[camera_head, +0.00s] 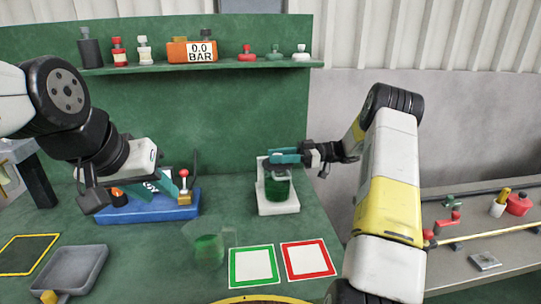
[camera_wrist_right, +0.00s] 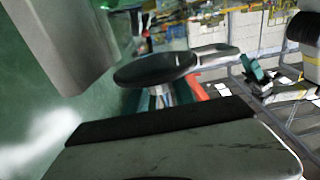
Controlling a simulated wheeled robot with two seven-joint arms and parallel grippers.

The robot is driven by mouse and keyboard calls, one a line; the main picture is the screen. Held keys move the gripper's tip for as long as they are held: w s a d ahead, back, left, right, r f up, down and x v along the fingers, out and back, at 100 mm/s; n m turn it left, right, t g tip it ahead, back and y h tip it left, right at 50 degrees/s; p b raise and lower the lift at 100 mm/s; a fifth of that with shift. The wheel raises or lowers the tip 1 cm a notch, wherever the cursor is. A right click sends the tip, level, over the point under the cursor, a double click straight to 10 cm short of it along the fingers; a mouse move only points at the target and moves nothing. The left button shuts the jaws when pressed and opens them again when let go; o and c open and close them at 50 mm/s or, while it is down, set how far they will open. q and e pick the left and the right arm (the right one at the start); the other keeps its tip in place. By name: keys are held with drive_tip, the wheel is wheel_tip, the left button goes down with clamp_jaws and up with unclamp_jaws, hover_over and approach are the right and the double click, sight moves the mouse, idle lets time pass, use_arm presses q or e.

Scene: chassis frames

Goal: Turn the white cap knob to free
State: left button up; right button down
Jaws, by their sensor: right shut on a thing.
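A white stand (camera_head: 279,207) with a dark green cylinder (camera_head: 277,186) in it stands on the green bench, right of centre in the head view. My right gripper (camera_head: 284,157), with teal fingers, reaches in from the right at the top of this stand, above the cylinder. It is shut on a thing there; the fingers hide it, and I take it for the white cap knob. My left gripper (camera_head: 162,186) is over a blue base (camera_head: 150,208), beside a small red-topped lever (camera_head: 184,182). Its jaw gap is unclear.
A clear green container (camera_head: 209,248), a green-framed card (camera_head: 253,266), a red-framed card (camera_head: 308,259) and a grey tray (camera_head: 70,270) lie in front.

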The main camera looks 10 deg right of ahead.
drive_tip(key=c, duration=1.1)
unclamp_jaws()
drive_tip(key=shift+o, duration=0.2)
drive_tip(key=d, duration=0.8)
